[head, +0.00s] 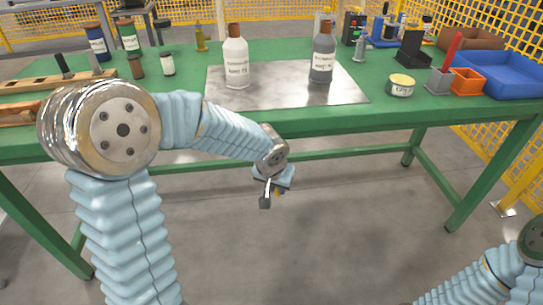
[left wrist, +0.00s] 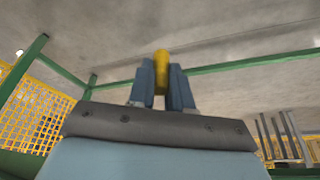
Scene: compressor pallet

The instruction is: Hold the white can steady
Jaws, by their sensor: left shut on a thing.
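My left gripper (head: 272,190) hangs in front of the table, below its front edge. In the left wrist view its two blue-grey fingers are shut on a yellow, rounded thing (left wrist: 162,68); the fingers hide part of it. A white bottle (head: 236,66) with a brown cap and a label stands upright on the grey metal sheet (head: 290,94). A small white jar (head: 168,65) with a dark cap stands further left. A low, pale round tin (head: 401,86) sits right of the sheet. I cannot tell which is the white can. My left gripper touches none of these three.
An orange bin (head: 467,81) and a blue tray (head: 510,82) are at the right. Wooden racks (head: 50,82) are at the left. The floor before the table is clear.

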